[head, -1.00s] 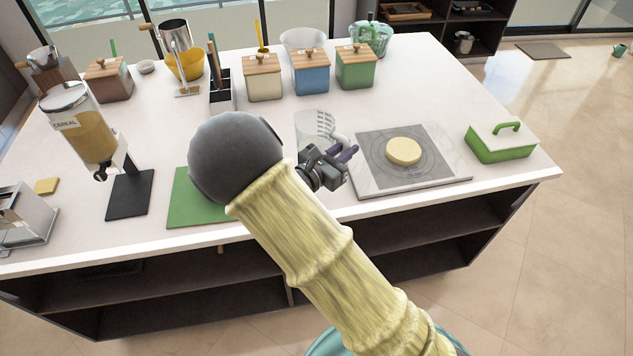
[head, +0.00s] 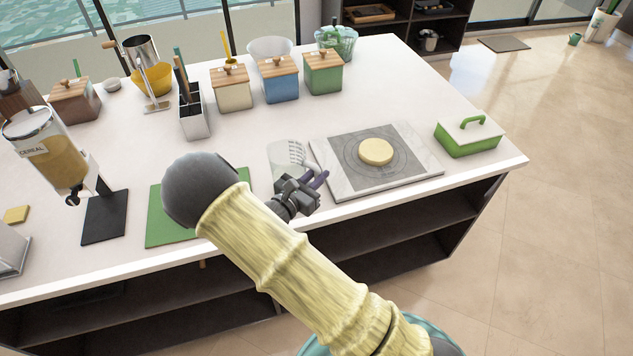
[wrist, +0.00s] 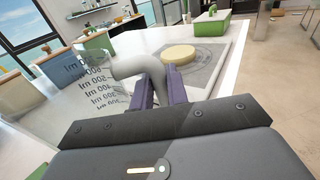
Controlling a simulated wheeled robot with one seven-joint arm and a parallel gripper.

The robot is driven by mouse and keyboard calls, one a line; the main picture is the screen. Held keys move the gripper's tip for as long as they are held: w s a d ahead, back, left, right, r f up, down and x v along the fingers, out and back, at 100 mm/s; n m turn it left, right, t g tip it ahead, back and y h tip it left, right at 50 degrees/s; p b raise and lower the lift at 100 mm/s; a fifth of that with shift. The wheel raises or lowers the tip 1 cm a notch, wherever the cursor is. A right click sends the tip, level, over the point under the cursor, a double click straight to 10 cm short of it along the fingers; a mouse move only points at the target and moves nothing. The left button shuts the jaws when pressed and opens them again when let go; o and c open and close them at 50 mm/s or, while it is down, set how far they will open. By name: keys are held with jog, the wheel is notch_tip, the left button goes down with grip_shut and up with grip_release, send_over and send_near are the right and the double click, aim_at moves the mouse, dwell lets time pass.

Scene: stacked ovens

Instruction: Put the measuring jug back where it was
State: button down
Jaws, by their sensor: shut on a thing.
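The clear measuring jug (head: 284,158) stands near the front edge of the white counter, between a green cutting board and a marble board. It looks upright, on or just above the counter; I cannot tell which. In the wrist view its see-through wall with ml marks (wrist: 95,90) is at the left, and its pale handle (wrist: 140,70) runs between my purple fingers. My gripper (head: 318,180) is shut on the handle from the front right; it also shows in the wrist view (wrist: 174,84).
The marble board (head: 345,190) with a round of dough (head: 376,151) lies close to the right. The green cutting board (head: 165,225) lies to the left, partly behind my arm. Canisters (head: 279,80) stand farther back. Counter between jug and canisters is clear.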

jog(key=shift+w+f, duration=0.2)
jog(key=shift+f, duration=1.25)
jog(key=shift+s+a, duration=0.15)
jog(key=shift+s, duration=0.05)
jog(key=shift+f, duration=0.1)
jog(key=c, duration=1.4)
grip_release()
jog(key=shift+d, duration=0.25)
jog(key=shift+a, duration=0.1)
jog(key=b+v, duration=0.2)
jog(key=v, duration=1)
jog(key=shift+w, duration=0.1)
